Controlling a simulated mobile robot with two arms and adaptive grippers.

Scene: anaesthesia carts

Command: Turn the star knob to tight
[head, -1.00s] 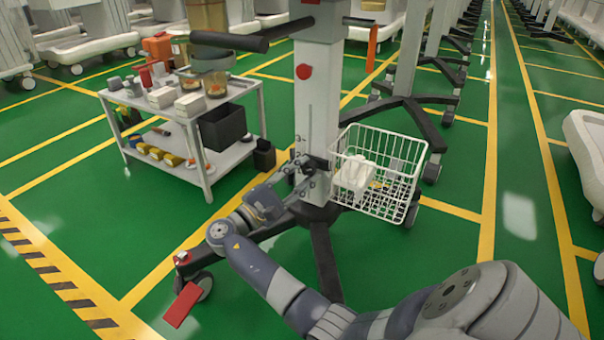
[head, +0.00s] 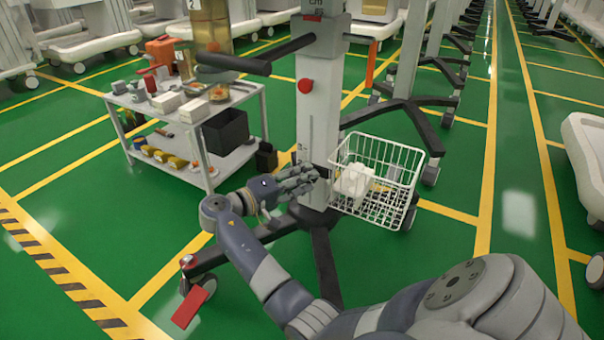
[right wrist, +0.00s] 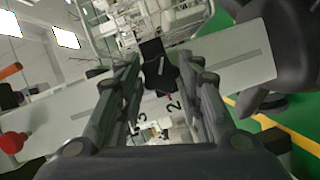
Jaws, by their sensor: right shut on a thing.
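My right gripper (head: 312,178) reaches the lower front of the grey column (head: 320,100) in the head view, and its fingers hide what they hold there. In the right wrist view its two fingers (right wrist: 165,85) stand on either side of a dark knob (right wrist: 155,62), which I take for the star knob. The gripper is shut on it. Pale surface with black digits, a "2" among them, shows beyond the fingers. The knob's star outline and exact setting cannot be made out. My left gripper is not in view.
A white wire basket (head: 395,165) with white items hangs just right of the gripper. A grey trolley (head: 262,130) with boxes and a black bin stands left. A red button (head: 305,86) sits higher on the column. Dark base legs (head: 322,262) spread below. Green floor is open at right.

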